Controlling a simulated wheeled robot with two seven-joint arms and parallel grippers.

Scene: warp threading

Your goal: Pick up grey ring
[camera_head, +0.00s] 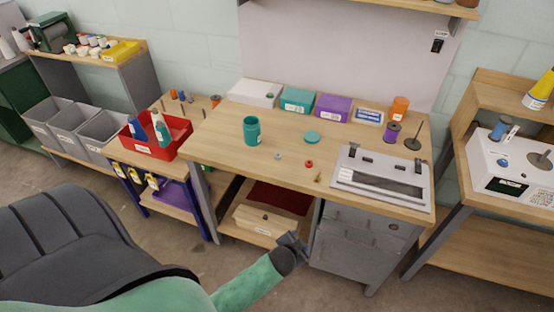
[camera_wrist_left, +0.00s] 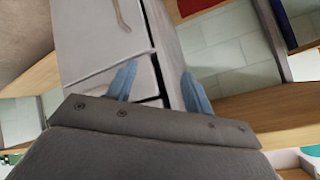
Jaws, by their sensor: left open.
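The grey ring (camera_head: 278,156) lies flat on the wooden workbench (camera_head: 230,147), right of a teal jar and left of a small red ring (camera_head: 309,163). My left gripper (camera_head: 292,239) is low in front of the bench, below the tabletop and well short of the grey ring. In the left wrist view its two blue fingers (camera_wrist_left: 158,86) are apart, with nothing held between them. The grey ring does not show in that view. My right gripper is not in view.
The teal jar (camera_head: 252,131), a teal lid (camera_head: 311,139) and a small brass piece (camera_head: 318,178) are near the ring. A grey device (camera_head: 353,195) sits at the bench's right. A grey drawer cabinet (camera_head: 345,240) is below. Boxes (camera_head: 297,99) line the back.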

